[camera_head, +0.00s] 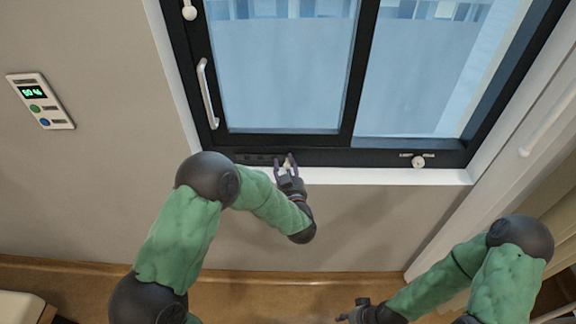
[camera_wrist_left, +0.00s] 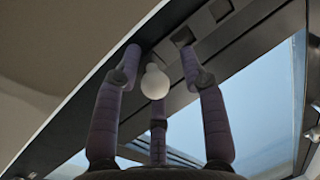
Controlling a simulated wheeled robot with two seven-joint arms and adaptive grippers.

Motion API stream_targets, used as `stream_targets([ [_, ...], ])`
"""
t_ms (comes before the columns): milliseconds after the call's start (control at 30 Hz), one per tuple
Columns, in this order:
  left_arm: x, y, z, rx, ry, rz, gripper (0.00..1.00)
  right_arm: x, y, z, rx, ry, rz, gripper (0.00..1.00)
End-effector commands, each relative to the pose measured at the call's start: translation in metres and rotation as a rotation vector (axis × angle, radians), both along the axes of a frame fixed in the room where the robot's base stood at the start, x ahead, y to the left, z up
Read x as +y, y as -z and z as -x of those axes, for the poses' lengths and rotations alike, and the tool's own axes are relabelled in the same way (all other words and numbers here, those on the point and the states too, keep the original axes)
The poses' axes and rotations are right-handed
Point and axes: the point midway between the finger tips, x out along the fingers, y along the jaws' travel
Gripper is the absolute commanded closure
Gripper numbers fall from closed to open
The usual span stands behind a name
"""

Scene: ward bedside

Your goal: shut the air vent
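The air vent (camera_head: 258,159) is a row of dark slots in the lower black window frame. Its slots show at the top of the wrist view (camera_wrist_left: 183,37). A small white knob (camera_wrist_left: 154,82) sits beside the slots. My left gripper (camera_head: 285,164) is at the lower frame, at the right end of the slots. In the wrist view its purple fingers (camera_wrist_left: 160,78) are spread around the knob, with visible gaps. The gripper hides part of the frame in the head view. My right gripper (camera_head: 355,311) is low in the picture, away from the window; its fingers are unclear.
A second white knob (camera_head: 418,161) is on the frame further right. A window handle (camera_head: 207,93) is at the left sash. A white sill (camera_head: 390,176) runs below. A wall panel (camera_head: 40,101) hangs left.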

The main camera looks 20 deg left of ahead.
Motion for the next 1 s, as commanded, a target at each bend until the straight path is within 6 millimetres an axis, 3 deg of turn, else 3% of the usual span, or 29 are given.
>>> stream_targets([
  [433, -0.006, 0.0, 0.008, 0.0, 0.005, 0.001, 0.52, 0.0, 0.0, 0.0, 0.0, 0.0, 0.0, 0.6],
  [1000, -0.051, -0.001, 0.095, -0.001, 0.004, -0.001, 0.52, 0.0, 0.0, 0.0, 0.0, 0.0, 0.0, 0.6],
])
